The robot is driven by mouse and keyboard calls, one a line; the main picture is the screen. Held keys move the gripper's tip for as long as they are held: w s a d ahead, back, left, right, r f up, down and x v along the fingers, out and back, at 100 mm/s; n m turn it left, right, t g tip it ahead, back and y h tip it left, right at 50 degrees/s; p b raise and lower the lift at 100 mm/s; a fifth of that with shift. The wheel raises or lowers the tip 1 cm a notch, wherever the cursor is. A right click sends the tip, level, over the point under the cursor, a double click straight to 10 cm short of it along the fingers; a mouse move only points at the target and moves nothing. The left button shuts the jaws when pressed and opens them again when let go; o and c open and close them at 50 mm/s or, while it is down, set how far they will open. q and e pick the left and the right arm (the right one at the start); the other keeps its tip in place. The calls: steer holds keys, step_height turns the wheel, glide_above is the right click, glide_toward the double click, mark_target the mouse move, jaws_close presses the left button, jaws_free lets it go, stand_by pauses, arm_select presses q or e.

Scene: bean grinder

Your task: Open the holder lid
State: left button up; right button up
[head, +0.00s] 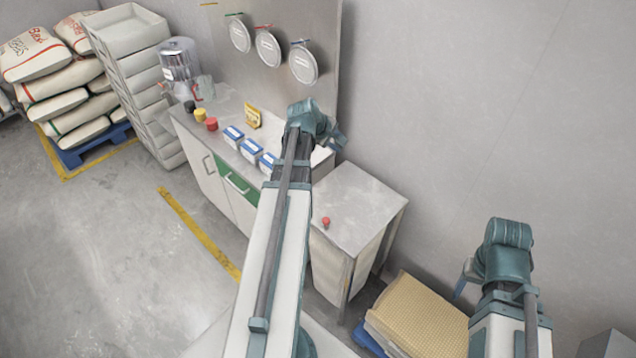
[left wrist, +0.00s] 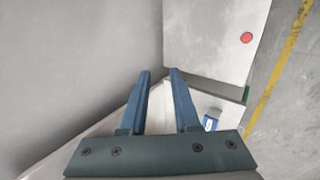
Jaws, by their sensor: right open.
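A grey metal box (head: 338,275) with a flat top (head: 352,205) stands beside the counter; a small red knob (head: 326,222) sits at the top's near edge. The top lies flat and looks like the closed lid. In the left wrist view the red knob (left wrist: 247,38) is at the upper right on the grey top (left wrist: 208,30). My left gripper (left wrist: 159,72) has its blue fingers apart with nothing between them. In the head view it (head: 337,140) is past the box's far end, near the wall. My right gripper (head: 461,287) is open, low at the right and partly hidden by its arm.
The counter (head: 220,112) carries a grinder (head: 180,62), red and yellow knobs and several blue-white boxes (head: 250,149). Round lids (head: 303,66) hang on the wall panel. A tan stack (head: 415,310) stands right of the box.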

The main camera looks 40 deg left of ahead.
arm_select(q)
steer(key=f+b, duration=0.2)
steer(key=s+a+f+n+b, duration=0.1)
steer(key=f, duration=0.1)
steer(key=a+f+n+b, duration=0.1)
steer(key=f+b, duration=0.1)
steer(key=f, duration=0.1)
steer(key=shift+s+a+f+b, duration=0.1)
steer(key=shift+s+a+b, duration=0.05)
steer(key=shift+s+b, duration=0.2)
jaws_close()
steer(key=s+a+f+n+t+b, duration=0.2)
steer(key=s+a+f+n+b, duration=0.3)
steer(key=f+b, duration=0.6)
steer(key=s+a+f+n+t+b, duration=0.2)
steer(key=s+a+f+n+b, duration=0.3)
steer(key=f+b, duration=0.6)
steer(key=s+a+f+n+t+b, duration=0.2)
steer(key=s+a+f+n+b, duration=0.3)
steer(key=f+b, duration=0.6)
steer(key=s+b, duration=0.1)
steer(key=b, duration=0.9)
steer(key=shift+f+t, duration=0.2)
steer(key=shift+t, duration=0.2)
arm_select(e)
step_height(320, 180, down, 51)
